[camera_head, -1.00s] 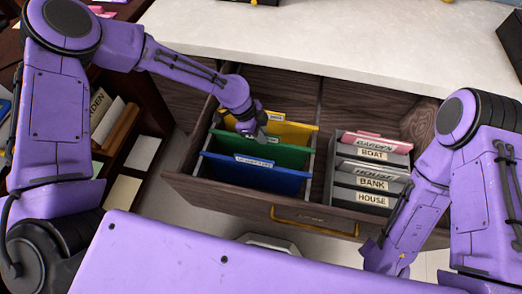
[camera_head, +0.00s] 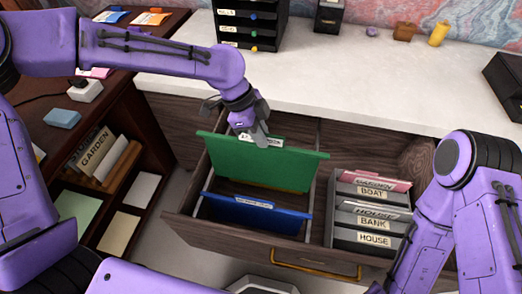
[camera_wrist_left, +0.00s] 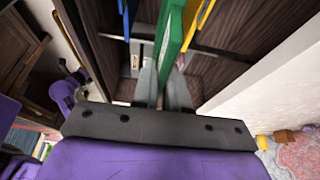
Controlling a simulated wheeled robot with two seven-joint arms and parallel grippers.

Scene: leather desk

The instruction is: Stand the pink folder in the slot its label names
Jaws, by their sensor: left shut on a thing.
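The pink folder (camera_head: 398,185), its tab reading GARDEN, stands at the back of a grey rack in the right part of the open drawer, behind the BOAT label. A label reading GARDEN (camera_head: 97,148) is on a compartment in the shelf at the left. My left gripper (camera_head: 256,137) is shut on the top edge of a green hanging folder (camera_head: 285,165), raised in the drawer's left part. The green folder (camera_wrist_left: 172,40) also shows between the fingers in the wrist view. My right arm is at the right; its gripper is out of view.
A blue hanging folder (camera_head: 250,215) sits in front of the green one; a yellow one (camera_wrist_left: 200,18) shows in the wrist view. The rack also bears BANK (camera_head: 373,222) and HOUSE (camera_head: 375,239) labels. The white desktop (camera_head: 350,85) behind the drawer is largely clear.

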